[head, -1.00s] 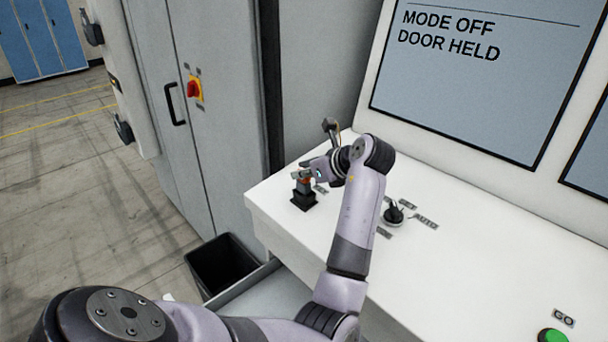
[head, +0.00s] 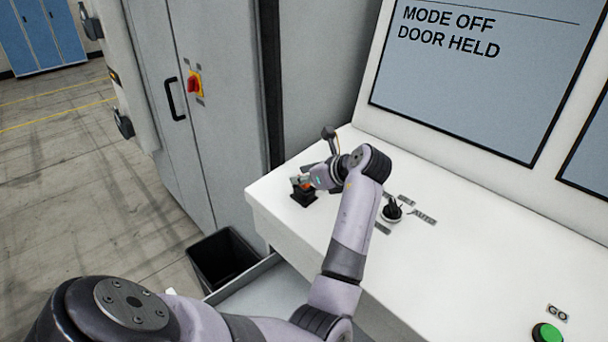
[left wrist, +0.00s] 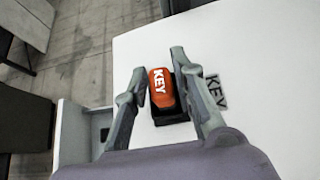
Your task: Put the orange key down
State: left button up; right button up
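The orange key (left wrist: 161,88), with KEY in white on its head, stands at a black holder (left wrist: 170,117) on the white console top. How deep it sits in the holder is hidden. In the left wrist view my left gripper (left wrist: 157,62) is open, with one finger on each side of the key head and a gap showing at the left finger. In the head view the left gripper (head: 306,181) is at the black holder (head: 304,196), with a bit of orange showing. My right gripper is in neither view.
A KEY label (left wrist: 215,92) lies beside the holder. A black mode knob (head: 391,211) and a green GO button (head: 548,333) are on the console (head: 440,255). The screen (head: 470,70) reads MODE OFF, DOOR HELD. A black bin (head: 222,260) stands on the floor.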

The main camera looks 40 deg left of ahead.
pick_arm(q)
jog(key=shift+o, duration=1.2)
jog(key=shift+r+b, duration=0.25)
jog(key=shift+b, duration=0.25)
jog(key=w+b+v, duration=0.1)
jog(key=b+v, duration=0.1)
jog(key=v, duration=1)
jog(key=shift+s+r, duration=0.4)
jog(key=shift+s, duration=0.05)
